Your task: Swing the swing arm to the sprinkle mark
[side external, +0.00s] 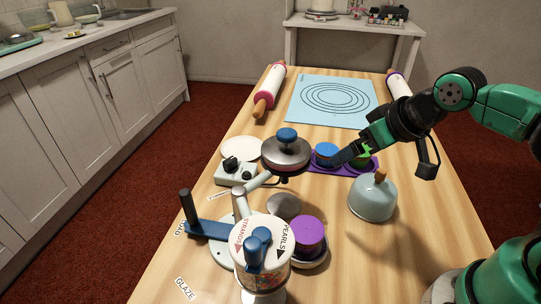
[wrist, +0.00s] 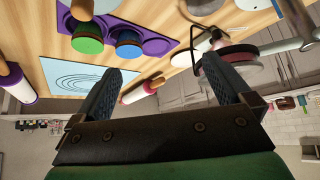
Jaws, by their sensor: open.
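The likely swing arm is a blue bar (side external: 208,230) with a dark upright handle (side external: 187,206), at the left edge of the table over a pale round base (side external: 222,252). Its far end is partly hidden behind the white-topped dispenser. A label lies beside the bar, partly covered, and a GLAZE label (side external: 185,288) lies nearer the front. I cannot make out a sprinkle mark. My gripper (side external: 342,157) is far from the bar, to its right, above the purple tray (side external: 318,170). In the wrist view my gripper (wrist: 162,68) has its fingers wide apart with nothing between them.
The white-topped dispenser (side external: 258,232) marked STRANDS and PEARLS, a purple cylinder (side external: 308,231) and a teal dome (side external: 372,198) stand in front. The blue mat (side external: 298,112) and rolling pins (side external: 270,90) lie behind.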

